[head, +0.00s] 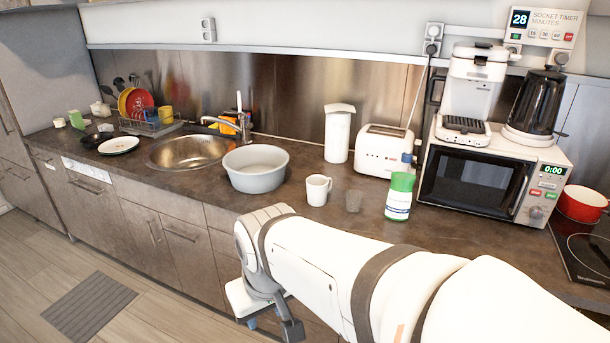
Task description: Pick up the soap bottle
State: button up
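A white and green container (398,197) stands upright near the counter's front, right of the mug. A bottle with a blue top (406,160) shows partly behind it. My gripper (271,325) hangs in front of the lower cabinets, below the counter edge and apart from all these bottles. My wrist hides part of it, and its opening is not clear.
A grey basin (255,168) stands between the sink (188,151) and a white mug (318,190), with a clear glass (354,200) beside the mug. A toaster (382,151), microwave (490,175) and red pot (581,204) stand to the right. Counter left of the basin's front is clear.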

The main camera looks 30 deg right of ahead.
aim_at(399, 198)
jog(key=z, duration=0.1)
jog(key=i, duration=1.3)
jog(key=z, duration=2.45)
